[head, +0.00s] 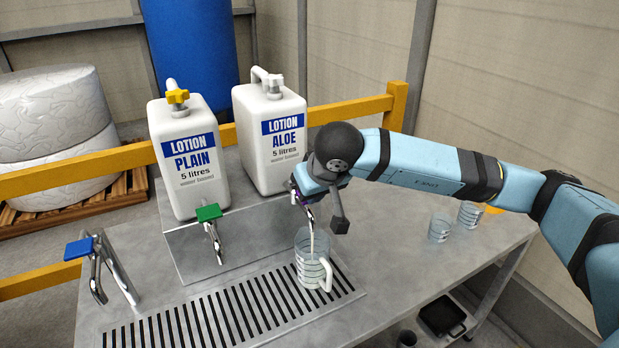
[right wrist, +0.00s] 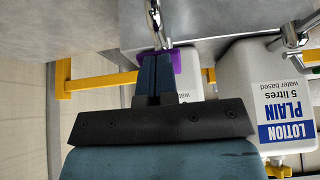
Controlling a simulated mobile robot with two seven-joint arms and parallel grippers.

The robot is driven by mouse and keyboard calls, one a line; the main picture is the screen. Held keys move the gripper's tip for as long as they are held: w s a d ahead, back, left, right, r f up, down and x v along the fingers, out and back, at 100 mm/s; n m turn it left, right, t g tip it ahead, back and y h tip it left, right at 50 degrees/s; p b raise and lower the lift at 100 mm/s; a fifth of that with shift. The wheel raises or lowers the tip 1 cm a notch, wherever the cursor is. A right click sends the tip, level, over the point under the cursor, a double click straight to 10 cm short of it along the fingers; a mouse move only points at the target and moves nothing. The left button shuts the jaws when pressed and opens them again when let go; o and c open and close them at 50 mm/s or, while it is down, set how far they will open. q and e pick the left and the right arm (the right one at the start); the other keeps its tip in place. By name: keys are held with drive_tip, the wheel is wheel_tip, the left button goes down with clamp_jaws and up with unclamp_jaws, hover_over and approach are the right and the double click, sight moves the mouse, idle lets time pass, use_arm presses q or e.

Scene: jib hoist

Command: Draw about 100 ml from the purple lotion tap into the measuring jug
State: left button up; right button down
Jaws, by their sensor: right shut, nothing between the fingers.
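The purple tap (head: 297,194) is below the ALOE lotion container (head: 275,165), mostly behind my right gripper (head: 305,180). In the right wrist view, the purple lever (right wrist: 174,61) is at the closed fingertips (right wrist: 154,62), with nothing held between them; the metal spout shows beyond. In the head view, a thin pale stream runs from the spout down into the clear measuring jug (head: 309,270). The jug stands upright on the slotted drain grate under the tap, handle toward the front right. The level inside is too small to read. My left gripper is out of view.
The PLAIN container (head: 190,185) with a green tap (head: 209,212) stands to the left. A blue-handled tap (head: 79,248) is at the left edge. Two clear cups (head: 440,227) stand on the right of the bench. The grate (head: 190,325) left of the jug is clear.

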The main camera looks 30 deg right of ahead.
drive_tip(key=shift+r, duration=0.75)
drive_tip(key=shift+r+p, duration=0.3)
drive_tip(key=w+r+v, duration=0.1)
drive_tip(key=w+v, duration=0.1)
drive_tip(key=v, duration=1.1)
drive_tip(key=shift+p, duration=0.35)
